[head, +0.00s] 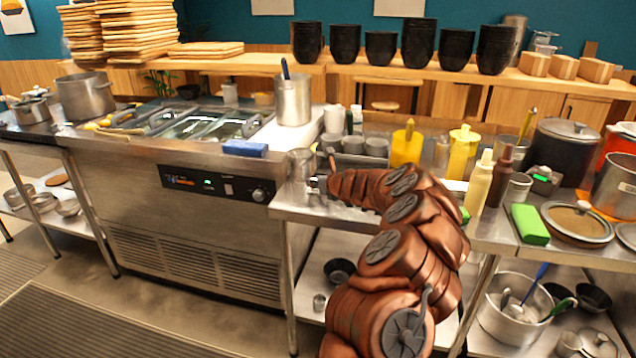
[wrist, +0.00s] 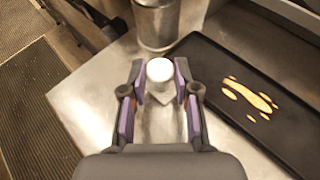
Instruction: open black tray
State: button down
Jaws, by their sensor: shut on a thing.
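A flat black tray (wrist: 222,78) lies on the steel counter to the right of my gripper in the wrist view, with several beige patches on its surface. I cannot make out the tray in the head view, where my arm covers part of the counter. My gripper (wrist: 160,85) has its purple-padded fingers shut on a small white-topped container (wrist: 159,69), apart from the tray. In the head view my gripper (head: 318,184) is small, at the counter's left end, and what it holds is not clear there.
A steel pot (wrist: 157,22) stands just beyond the fingers. The steel counter (wrist: 88,82) is bare to the left. In the head view, a fryer unit (head: 180,210) with a blue block (head: 245,148) stands left; yellow bottles (head: 478,180) and a green block (head: 529,224) stand right.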

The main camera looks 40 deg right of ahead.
jog(key=c, duration=1.2)
grip_release()
jog(key=shift+s, duration=0.1)
jog(key=shift+v, duration=5.95)
jog(key=shift+a, duration=0.1)
